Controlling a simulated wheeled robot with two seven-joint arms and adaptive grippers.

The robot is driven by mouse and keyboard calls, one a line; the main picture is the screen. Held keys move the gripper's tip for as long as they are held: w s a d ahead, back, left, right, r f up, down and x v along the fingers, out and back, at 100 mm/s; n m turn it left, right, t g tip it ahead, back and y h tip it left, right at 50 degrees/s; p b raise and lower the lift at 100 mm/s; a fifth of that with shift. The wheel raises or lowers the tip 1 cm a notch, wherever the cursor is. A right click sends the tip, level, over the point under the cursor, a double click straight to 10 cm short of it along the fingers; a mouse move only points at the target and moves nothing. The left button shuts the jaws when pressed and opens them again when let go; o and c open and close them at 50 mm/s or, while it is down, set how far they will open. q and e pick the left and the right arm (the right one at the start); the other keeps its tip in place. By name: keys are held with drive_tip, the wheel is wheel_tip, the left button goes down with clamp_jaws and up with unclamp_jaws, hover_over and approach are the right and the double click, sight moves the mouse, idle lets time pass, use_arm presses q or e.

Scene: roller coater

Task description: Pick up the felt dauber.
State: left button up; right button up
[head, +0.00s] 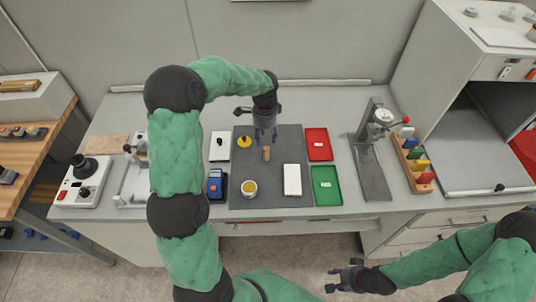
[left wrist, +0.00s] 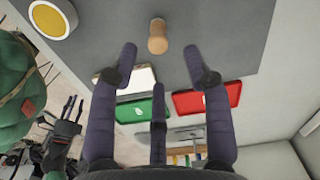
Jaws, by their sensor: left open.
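The felt dauber, apparently the small tan wooden piece (head: 266,153), stands on the dark grey mat (head: 240,172) in the middle of the bench. In the left wrist view, the dauber (left wrist: 158,38) appears just beyond the fingertips, between their lines. My left gripper (head: 265,132) is open and empty, pointing down slightly behind the dauber in the head view. In the left wrist view its fingers (left wrist: 160,58) are spread, not touching the dauber. My right gripper (head: 343,277) is open and empty in front of the bench, low at the bottom of the head view.
A yellow disc with a black knob (head: 244,141), a yellow-filled cup (head: 249,188) and a white block (head: 292,179) are around the dauber. Red (head: 319,145) and green (head: 326,187) trays lie to the right. A blue meter (head: 216,185) lies left. A gauge stand (head: 372,150) rises further right.

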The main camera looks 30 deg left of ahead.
sight(266, 148)
use_arm(q)
drive_tip(key=f, duration=0.6)
drive_tip(key=f+b, duration=0.1)
drive_tip(key=f, duration=0.2)
drive_tip(key=shift+d+f, duration=0.25)
drive_tip(key=shift+s, duration=0.1)
clamp_jaws()
